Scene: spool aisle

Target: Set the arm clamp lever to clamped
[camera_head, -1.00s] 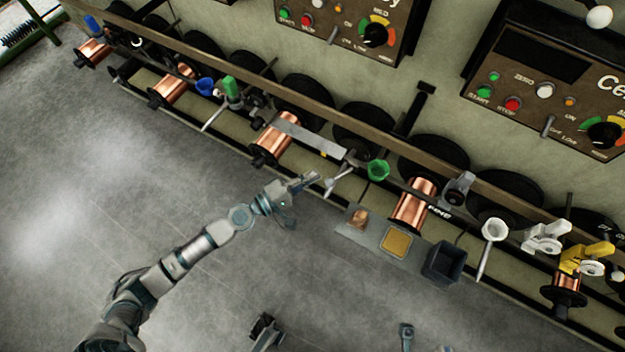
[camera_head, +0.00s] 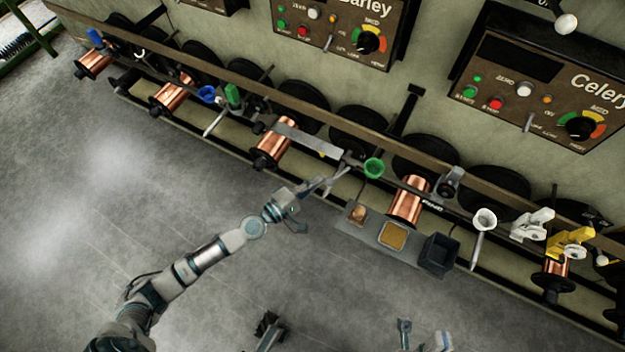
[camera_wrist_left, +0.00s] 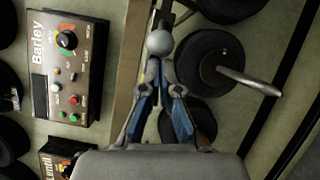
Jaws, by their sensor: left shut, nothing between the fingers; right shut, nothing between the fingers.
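The lever I take for the arm clamp lever shows in the left wrist view as a round grey knob (camera_wrist_left: 160,43). It lies just beyond my left fingertips, and whether they touch it I cannot tell. In the head view its thin grey rod (camera_head: 338,178) slants from the rail, left of the green funnel, and the gripper partly hides it. My left gripper (camera_head: 314,187) is at the rod's lower end; in the wrist view its blue-grey fingers (camera_wrist_left: 163,78) are closed together, empty. Part of my right gripper (camera_head: 405,328) shows low in the head view, shut and away from the rail.
Copper spools (camera_head: 272,148) hang along the long rail (camera_head: 300,106). A green funnel (camera_head: 374,167) and a tray (camera_head: 372,238) with a dark bin (camera_head: 440,254) are to the right. Control boxes marked Barley (camera_head: 335,30) and Celery (camera_head: 535,85) are above.

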